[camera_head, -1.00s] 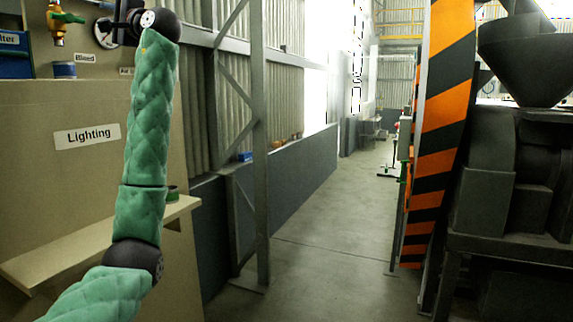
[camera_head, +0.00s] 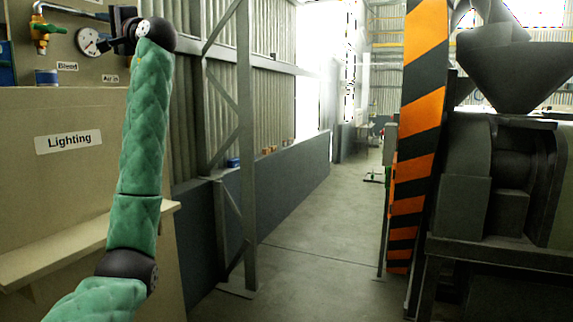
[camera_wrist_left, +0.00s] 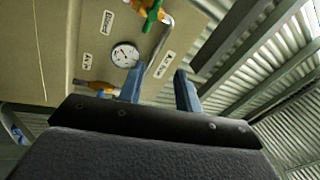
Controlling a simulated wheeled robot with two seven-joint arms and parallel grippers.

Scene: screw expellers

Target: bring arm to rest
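My left arm (camera_head: 145,130), in green padded covering, rises at the left of the head view and is bent upward. My left gripper (camera_head: 118,30) is at its top end, small and dark, in front of the upper panel. In the left wrist view the two blue fingers of my left gripper (camera_wrist_left: 159,72) stand apart with nothing between them. A round gauge (camera_wrist_left: 125,55) shows behind the left finger; the gauge also shows left of the gripper in the head view (camera_head: 88,42). My right gripper is not in view.
A beige panel with a "Lighting" label (camera_head: 69,141) and a ledge (camera_head: 90,245) stand close at the left. A valve (camera_head: 42,33) is on the upper panel. A striped post (camera_head: 420,130) and dark machine (camera_head: 500,180) stand right. The floor (camera_head: 310,240) between is clear.

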